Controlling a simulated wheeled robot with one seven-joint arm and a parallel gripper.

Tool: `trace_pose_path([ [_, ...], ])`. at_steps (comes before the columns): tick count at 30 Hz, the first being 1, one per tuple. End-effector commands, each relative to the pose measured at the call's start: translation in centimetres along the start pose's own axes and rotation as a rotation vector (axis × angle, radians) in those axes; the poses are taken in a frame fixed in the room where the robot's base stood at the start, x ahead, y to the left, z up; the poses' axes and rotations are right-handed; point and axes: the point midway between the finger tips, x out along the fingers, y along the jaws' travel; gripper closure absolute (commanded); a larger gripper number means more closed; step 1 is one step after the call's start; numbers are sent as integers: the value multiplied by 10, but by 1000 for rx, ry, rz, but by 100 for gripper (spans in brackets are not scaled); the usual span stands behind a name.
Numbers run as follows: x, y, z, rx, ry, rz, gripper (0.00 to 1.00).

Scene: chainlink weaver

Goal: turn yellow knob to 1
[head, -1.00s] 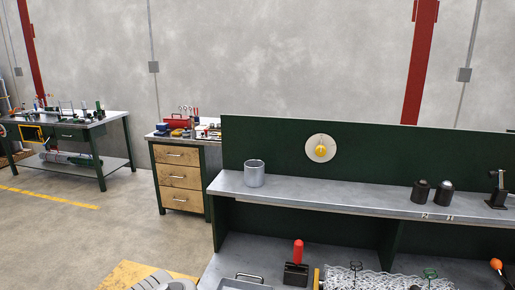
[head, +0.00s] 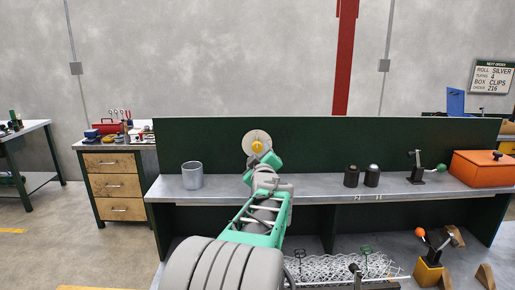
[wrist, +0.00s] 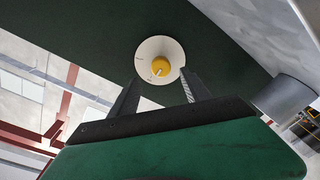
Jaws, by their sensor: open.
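The yellow knob (head: 257,146) sits at the centre of a round pale dial (head: 249,137) on the dark green back panel. In the wrist view the yellow knob (wrist: 160,67) shows with a light pointer line on it, and the dial (wrist: 148,50) has small marks too small to read. My gripper (wrist: 160,82) is open and empty, with its two dark fingers apart below the dial in the picture. The knob appears between and beyond the fingertips; I see no contact. In the head view my arm reaches up to just below the dial and hides its lower right edge.
A grey metal cup (head: 192,175) stands on the shelf (head: 325,186) left of my arm. Two dark cylinders (head: 361,176), a small lever device (head: 417,167) and an orange box (head: 481,168) stand to the right. Wire mesh (head: 345,266) lies on the lower bench.

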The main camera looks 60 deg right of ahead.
Motion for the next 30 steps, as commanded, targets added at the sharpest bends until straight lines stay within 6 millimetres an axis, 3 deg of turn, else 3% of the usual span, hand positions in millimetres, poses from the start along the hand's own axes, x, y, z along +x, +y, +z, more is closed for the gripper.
trace_pose_path([
  [3, 24, 1, -2, 2, -3, -3, 44],
  [9, 54, 1, -1, 2, -2, -2, 44],
  [19, 60, -1, 0, 2, -2, -2, 45],
  [30, 60, -1, 0, 2, -3, -2, 75],
])
